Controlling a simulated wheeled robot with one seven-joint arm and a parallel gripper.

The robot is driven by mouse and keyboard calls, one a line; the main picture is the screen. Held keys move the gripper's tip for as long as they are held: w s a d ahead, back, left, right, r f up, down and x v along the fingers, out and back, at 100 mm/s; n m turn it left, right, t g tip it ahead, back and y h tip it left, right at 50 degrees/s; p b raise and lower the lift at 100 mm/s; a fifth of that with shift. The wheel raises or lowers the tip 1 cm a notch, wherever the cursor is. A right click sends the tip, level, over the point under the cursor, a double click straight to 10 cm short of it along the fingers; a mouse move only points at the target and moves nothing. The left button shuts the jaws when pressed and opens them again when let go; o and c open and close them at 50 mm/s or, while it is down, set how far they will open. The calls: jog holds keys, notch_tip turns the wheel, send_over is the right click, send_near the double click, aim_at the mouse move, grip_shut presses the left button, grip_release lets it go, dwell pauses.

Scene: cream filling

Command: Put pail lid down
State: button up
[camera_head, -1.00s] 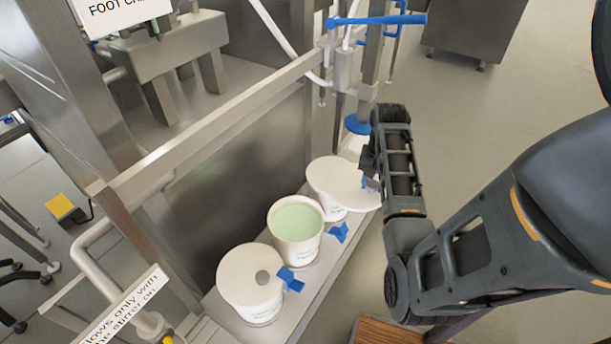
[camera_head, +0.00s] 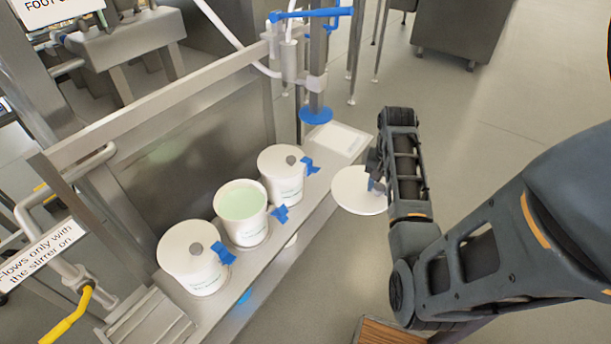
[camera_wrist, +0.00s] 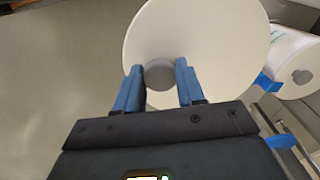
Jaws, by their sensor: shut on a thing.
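A round white pail lid (camera_head: 352,190) hangs in the air to the right of the metal shelf, held by my gripper (camera_head: 374,184). In the wrist view, the blue fingers of my gripper (camera_wrist: 160,82) are shut on the lid's grey knob (camera_wrist: 160,74), with the white disc (camera_wrist: 225,35) spread beyond them. The middle pail (camera_head: 243,213) is uncovered and shows pale green cream (camera_head: 241,203). The pail on its left (camera_head: 196,258) and the pail on its right (camera_head: 283,175) have white lids on, each with a grey knob.
The pails stand in a row on a narrow metal shelf (camera_head: 262,268). A blue-ended filler post (camera_head: 316,114) stands past the right pail, above a pale plate (camera_head: 338,138). Blue clips (camera_head: 280,213) stick out from the pails. Open floor (camera_head: 470,150) lies to the right.

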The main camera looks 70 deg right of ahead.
jog(key=w+a+f+n, duration=0.5)
jog(key=w+a, duration=0.4)
jog(key=a, duration=0.4)
jog(key=w+a+f+n, duration=0.5)
jog(key=w+a, duration=0.4)
jog(key=a, duration=0.5)
jog(key=w+a+f+n, duration=0.5)
jog(key=w+a+n, duration=0.2)
jog(key=a, duration=0.6)
jog(key=shift+w+a+n, duration=0.3)
jog(key=shift+w+a, duration=0.1)
jog(key=shift+w, duration=0.5)
